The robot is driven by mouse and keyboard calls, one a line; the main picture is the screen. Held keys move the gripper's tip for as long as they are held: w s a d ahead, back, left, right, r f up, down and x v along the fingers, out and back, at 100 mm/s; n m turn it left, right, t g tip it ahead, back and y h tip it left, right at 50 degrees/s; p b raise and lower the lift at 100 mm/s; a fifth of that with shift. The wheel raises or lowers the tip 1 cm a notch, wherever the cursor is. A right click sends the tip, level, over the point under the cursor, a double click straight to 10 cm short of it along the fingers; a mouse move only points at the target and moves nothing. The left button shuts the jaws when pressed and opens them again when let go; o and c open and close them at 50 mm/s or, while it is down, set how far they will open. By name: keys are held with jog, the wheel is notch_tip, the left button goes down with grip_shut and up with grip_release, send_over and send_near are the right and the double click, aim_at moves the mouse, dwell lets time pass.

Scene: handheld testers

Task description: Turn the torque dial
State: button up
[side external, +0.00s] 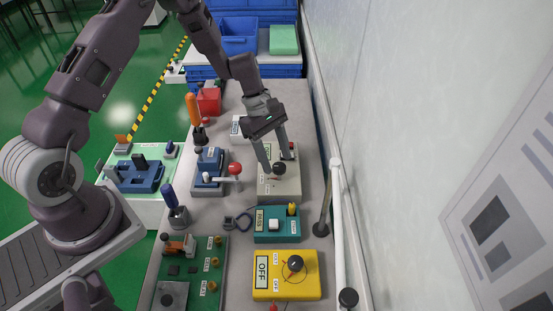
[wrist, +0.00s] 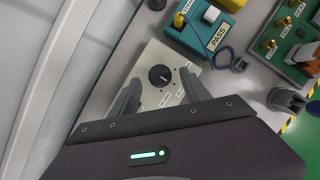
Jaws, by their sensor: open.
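A beige tester box (side external: 287,188) with a black round dial (side external: 279,168) stands on the bench, below my gripper (side external: 276,160). In the wrist view, the dial (wrist: 160,76) has a white pointer mark and sits on the box's pale top face (wrist: 150,60). My gripper (wrist: 160,84) is open, with one finger to each side of the dial in that view. I cannot tell whether the fingers touch the dial. The small labels on the box are too blurred to read. In the side view the fingers partly cover the box's rear.
A teal tester (side external: 265,238) reading PASS and a yellow tester (side external: 310,287) reading OFF stand nearer the camera. A blue device with a red-knobbed lever (side external: 235,169) is to the left. A white rail (side external: 338,220) and wall are to the right.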

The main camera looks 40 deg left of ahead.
jog(key=shift+d+f, duration=0.2)
jog(key=shift+f, duration=0.35)
grip_shut()
jog(key=m, duration=0.2)
jog(key=m+g, duration=0.2)
jog(key=m, duration=0.1)
jog(key=shift+w+m+y, duration=0.25)
jog(key=shift+m+y, duration=0.05)
jog(key=shift+y, duration=0.1)
jog(key=m+g, duration=0.1)
jog(key=m, duration=0.2)
jog(key=m+y, duration=0.1)
jog(key=m, duration=0.2)
jog(key=shift+w+d+r+g, duration=0.1)
jog(key=shift+w+d+g, duration=0.1)
jog(key=shift+g, duration=0.2)
jog(key=shift+y, duration=0.3)
grip_release()
